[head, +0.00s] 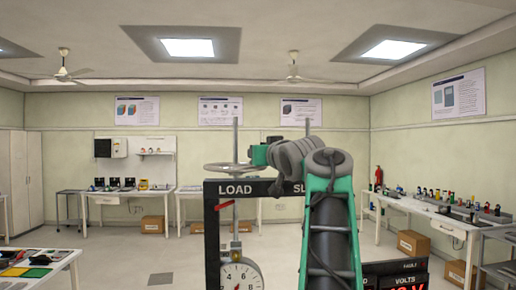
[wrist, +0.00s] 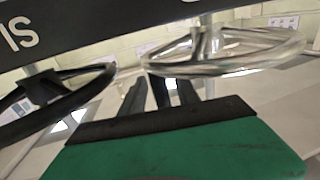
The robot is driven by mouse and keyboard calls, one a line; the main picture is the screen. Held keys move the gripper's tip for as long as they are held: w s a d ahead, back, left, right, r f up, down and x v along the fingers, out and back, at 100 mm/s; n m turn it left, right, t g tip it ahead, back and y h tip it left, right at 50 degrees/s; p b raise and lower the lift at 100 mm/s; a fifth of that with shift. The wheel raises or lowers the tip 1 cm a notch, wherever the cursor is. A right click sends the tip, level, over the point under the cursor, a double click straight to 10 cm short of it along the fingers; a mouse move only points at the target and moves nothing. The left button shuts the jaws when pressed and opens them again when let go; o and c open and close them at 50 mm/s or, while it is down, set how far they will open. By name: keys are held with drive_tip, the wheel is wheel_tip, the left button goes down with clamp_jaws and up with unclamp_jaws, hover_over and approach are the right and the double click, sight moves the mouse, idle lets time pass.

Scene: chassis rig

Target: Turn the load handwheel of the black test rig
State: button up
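The black test rig (head: 212,232) stands in front of me in the head view, with "LOAD" on its top bar. A silver-grey handwheel (head: 226,168) lies flat above that label on a thin upright rod. It also shows at the upper right in the wrist view (wrist: 225,68). My gripper (head: 258,155) is at the wheel's right side in the head view.
The rig's lettered bar (wrist: 90,22) crosses the top of the wrist view. A round dial (head: 240,274) hangs below the LOAD label. A volts display (head: 398,281) is at the lower right. My arm hides the rig's right part. Benches stand farther back.

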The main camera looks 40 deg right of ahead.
drive_tip(key=shift+w+d+r, duration=0.1)
drive_tip(key=shift+w, duration=0.35)
drive_tip(key=shift+c, duration=0.6)
clamp_jaws()
idle(0.6)
